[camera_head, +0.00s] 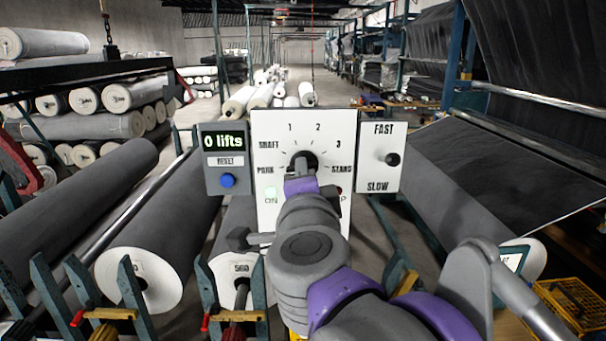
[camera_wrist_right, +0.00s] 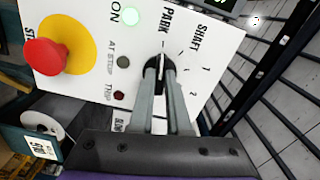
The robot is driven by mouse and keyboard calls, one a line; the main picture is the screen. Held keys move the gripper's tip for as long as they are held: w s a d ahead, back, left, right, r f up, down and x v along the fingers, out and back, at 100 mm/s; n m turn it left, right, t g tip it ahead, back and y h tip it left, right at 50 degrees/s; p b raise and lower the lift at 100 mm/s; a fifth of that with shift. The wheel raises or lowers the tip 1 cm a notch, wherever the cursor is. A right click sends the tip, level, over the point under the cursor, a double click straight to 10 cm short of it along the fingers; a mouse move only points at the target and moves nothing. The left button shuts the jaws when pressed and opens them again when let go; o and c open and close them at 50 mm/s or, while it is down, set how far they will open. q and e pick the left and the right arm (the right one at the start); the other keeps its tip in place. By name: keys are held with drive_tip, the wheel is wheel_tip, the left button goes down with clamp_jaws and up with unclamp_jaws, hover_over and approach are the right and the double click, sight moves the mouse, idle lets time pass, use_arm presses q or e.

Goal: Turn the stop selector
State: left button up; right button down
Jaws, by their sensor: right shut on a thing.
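The stop selector is a dark knob (camera_head: 303,156) on a white panel (camera_head: 262,135) marked PARK, SHAFT, 1, 2, 3 and STAND. My right gripper (camera_head: 301,172) reaches it from below, and its wrist hides the panel's lower middle. In the right wrist view the two fingers (camera_wrist_right: 162,80) are shut on the knob, one on each side. A pale line on the knob (camera_wrist_right: 161,65) shows between the fingers and appears to point near the PARK mark, though the exact setting is hard to read. My left gripper is not in view.
A red stop button (camera_wrist_right: 45,57) on a yellow disc sits beside the lit ON lamp (camera_wrist_right: 130,18). A counter box (camera_head: 228,180) reads "0 lifts", left of the panel. A FAST/SLOW lever box (camera_head: 380,135) stands right. Large grey rolls (camera_head: 165,235) lie left.

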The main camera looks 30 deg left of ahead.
drive_tip(key=c, duration=0.9)
unclamp_jaws()
drive_tip(key=b+v, duration=0.1)
drive_tip(key=v, duration=1)
drive_tip(key=shift+w, duration=0.1)
